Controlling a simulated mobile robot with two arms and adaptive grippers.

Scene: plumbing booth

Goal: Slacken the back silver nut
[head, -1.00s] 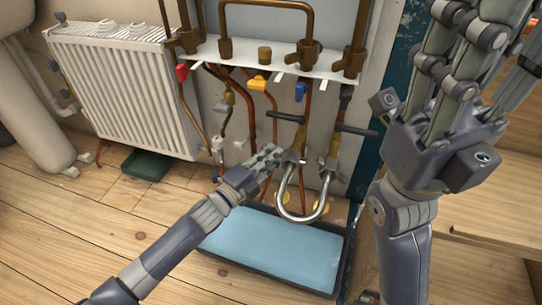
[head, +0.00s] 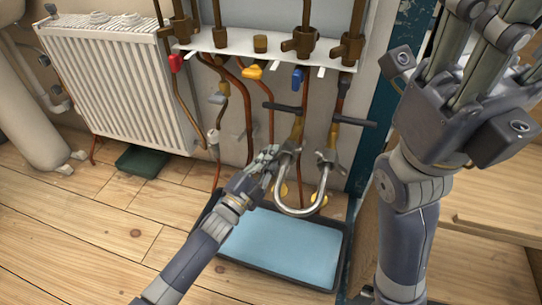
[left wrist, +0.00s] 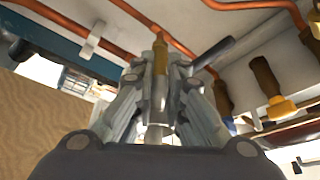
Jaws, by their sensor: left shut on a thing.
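A silver U-shaped pipe (head: 299,210) hangs below two brass valve pipes at the wall. Its left end has a silver nut (head: 290,147), its right end another silver nut (head: 326,157). My left gripper (head: 274,155) is at the left nut, its fingers partly covering it. In the left wrist view the fingers (left wrist: 162,85) close around a brass and silver fitting (left wrist: 160,72); the nut itself is mostly hidden between them. My right gripper (head: 490,45) is raised at the upper right, with its fingertips cut off by the frame edge.
A black tray with a light blue base (head: 281,248) lies on the floor under the U-pipe. Black valve handles (head: 354,121) stick out above the nuts. A white radiator (head: 115,85) stands at the left, with a green tray (head: 142,161) below. A wooden bench (head: 492,205) is at the right.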

